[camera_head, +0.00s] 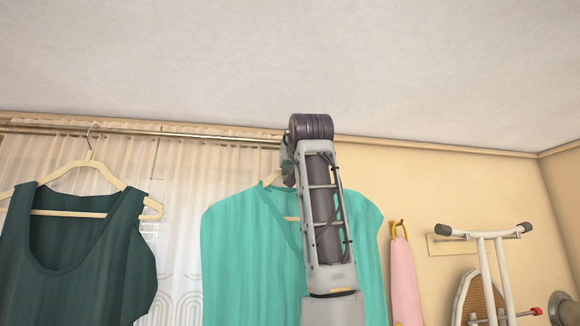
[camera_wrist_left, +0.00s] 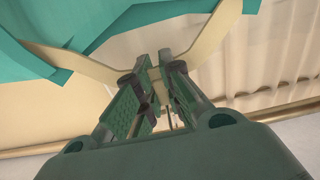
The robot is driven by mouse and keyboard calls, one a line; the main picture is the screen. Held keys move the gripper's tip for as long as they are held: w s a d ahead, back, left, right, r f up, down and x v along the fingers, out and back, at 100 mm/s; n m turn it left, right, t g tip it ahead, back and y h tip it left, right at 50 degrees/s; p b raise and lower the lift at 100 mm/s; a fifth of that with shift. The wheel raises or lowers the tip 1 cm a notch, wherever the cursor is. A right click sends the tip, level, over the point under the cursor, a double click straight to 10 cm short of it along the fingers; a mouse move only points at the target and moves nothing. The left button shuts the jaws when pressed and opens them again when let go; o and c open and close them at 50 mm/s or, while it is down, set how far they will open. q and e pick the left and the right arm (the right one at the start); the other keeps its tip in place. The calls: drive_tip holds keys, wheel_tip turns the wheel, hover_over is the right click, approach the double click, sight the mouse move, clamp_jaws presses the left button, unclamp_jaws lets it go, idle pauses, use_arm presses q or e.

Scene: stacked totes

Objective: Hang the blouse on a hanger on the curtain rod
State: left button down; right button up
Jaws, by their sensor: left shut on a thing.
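The turquoise blouse (camera_head: 250,245) hangs on a cream hanger (camera_head: 272,178) in the middle of the head view, in front of the curtain. My left gripper (camera_head: 287,168) is mostly hidden behind my own arm at the hanger's top. In the left wrist view, my left gripper (camera_wrist_left: 157,80) is shut on the middle of the hanger (camera_wrist_left: 208,40), with turquoise cloth (camera_wrist_left: 25,50) at the upper left. The curtain rod (camera_head: 215,141) runs behind, near the ceiling. The hook of this hanger is hidden, so I cannot tell whether it touches the rod. My right gripper is out of view.
A dark green top (camera_head: 85,265) hangs on another cream hanger (camera_head: 85,214), hooked on the rod at left. A sheer white curtain (camera_head: 180,190) hangs behind. At right are a pink cloth (camera_head: 403,280) on a wall hook and an ironing-board-like frame (camera_head: 490,265).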

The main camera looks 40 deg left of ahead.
use_arm(q)
drive_tip(key=shift+s+d, duration=0.2)
drive_tip(key=c, duration=1.7)
unclamp_jaws()
drive_tip(key=shift+w+a+f, duration=0.1)
drive_tip(key=shift+w+a, duration=0.05)
drive_tip(key=shift+c, duration=0.2)
drive_tip(key=shift+o, duration=1.3)
drive_tip(key=v, duration=1.2)
